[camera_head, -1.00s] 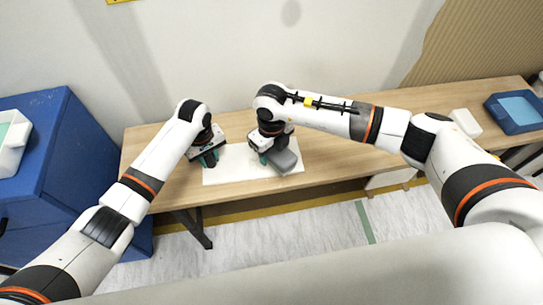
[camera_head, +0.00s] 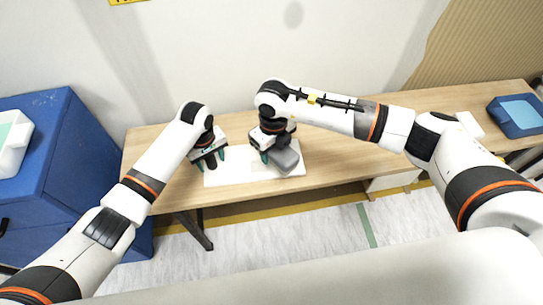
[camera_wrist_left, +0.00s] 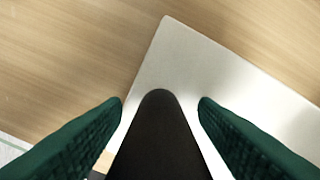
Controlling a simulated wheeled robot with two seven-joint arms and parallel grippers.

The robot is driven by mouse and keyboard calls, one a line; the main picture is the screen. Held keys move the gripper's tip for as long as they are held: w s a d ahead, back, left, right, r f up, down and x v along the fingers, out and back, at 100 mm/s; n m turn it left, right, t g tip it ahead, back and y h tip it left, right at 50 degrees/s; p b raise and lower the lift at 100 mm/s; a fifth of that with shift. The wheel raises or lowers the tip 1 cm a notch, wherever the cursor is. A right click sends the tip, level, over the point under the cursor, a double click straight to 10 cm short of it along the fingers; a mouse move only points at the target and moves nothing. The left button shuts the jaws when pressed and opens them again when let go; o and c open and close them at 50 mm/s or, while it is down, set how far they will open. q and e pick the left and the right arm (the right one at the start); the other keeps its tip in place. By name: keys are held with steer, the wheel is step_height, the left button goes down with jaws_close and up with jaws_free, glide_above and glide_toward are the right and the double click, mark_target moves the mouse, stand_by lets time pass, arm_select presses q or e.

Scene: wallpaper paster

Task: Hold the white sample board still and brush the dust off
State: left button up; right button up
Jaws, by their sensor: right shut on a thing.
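The white sample board (camera_head: 235,172) lies flat on the wooden table, and its corner also shows in the left wrist view (camera_wrist_left: 215,65). My left gripper (camera_head: 209,160) is over the board's left end, its green fingers apart. In the left wrist view the fingers (camera_wrist_left: 161,105) stand wide on either side of a dark rounded piece (camera_wrist_left: 160,130); I cannot tell whether they touch it. My right gripper (camera_head: 265,152) is low over the board's right part, shut on a grey tool (camera_head: 285,160), perhaps the brush. Its bristles and any dust cannot be made out.
The table (camera_head: 340,165) is clear just right of the board. A white block (camera_head: 470,124) and a blue tray (camera_head: 516,116) stand at its right end. A blue cabinet (camera_head: 60,150) with a white bin (camera_head: 12,145) is at the left. The wall is close behind.

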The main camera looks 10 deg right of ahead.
arm_select(q)
steer(key=shift+r, duration=0.1)
step_height(320, 180, up, 12)
stand_by(0.5)
